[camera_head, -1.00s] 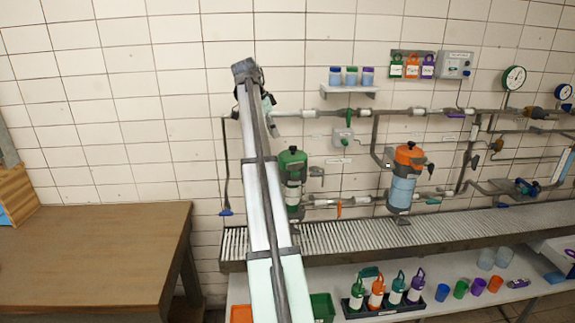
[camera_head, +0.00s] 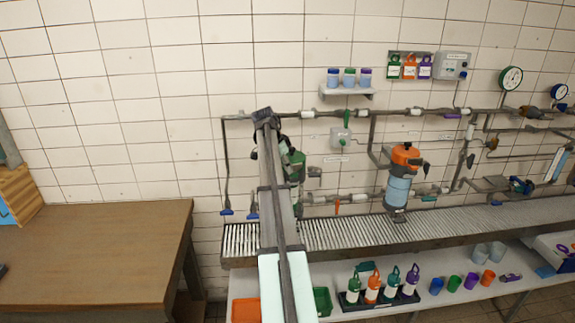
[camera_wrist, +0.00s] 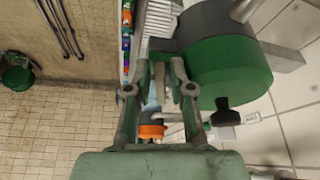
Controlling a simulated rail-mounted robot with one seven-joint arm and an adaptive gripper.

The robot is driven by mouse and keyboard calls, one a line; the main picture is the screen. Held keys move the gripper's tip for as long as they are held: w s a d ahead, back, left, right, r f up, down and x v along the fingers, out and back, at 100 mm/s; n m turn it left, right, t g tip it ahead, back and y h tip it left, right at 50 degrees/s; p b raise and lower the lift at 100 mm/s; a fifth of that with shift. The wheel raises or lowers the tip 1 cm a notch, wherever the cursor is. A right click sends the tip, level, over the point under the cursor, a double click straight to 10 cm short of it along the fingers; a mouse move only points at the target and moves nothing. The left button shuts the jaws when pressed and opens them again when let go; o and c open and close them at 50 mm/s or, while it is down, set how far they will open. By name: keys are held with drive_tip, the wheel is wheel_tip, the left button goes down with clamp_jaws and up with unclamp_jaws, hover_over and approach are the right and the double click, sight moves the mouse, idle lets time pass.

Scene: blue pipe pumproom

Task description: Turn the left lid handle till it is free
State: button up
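The left housing with its green lid (camera_head: 296,165) is partly hidden behind my arm in the head view. In the wrist view the lid (camera_wrist: 228,72) fills the upper right, close to my gripper, with a dark collar (camera_wrist: 215,25) beside it. A black knob-ended handle (camera_wrist: 225,115) sticks out from the lid. My gripper (camera_wrist: 162,75) is open, its two fingers apart with no lid handle between them. The handle lies to the right of the right finger, apart from the fingertips. In the head view I cannot make out the fingers.
The orange-lidded housing (camera_head: 402,180) stands to the right; its orange part (camera_wrist: 151,131) shows beyond my fingers. Pipes (camera_head: 420,113) run along the tiled wall. A grated ledge (camera_head: 345,233) runs below, above a shelf with bottles (camera_head: 372,288) and cups. A wooden table (camera_head: 90,255) stands left.

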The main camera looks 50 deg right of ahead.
drive_tip(key=shift+f, duration=0.1)
clamp_jaws()
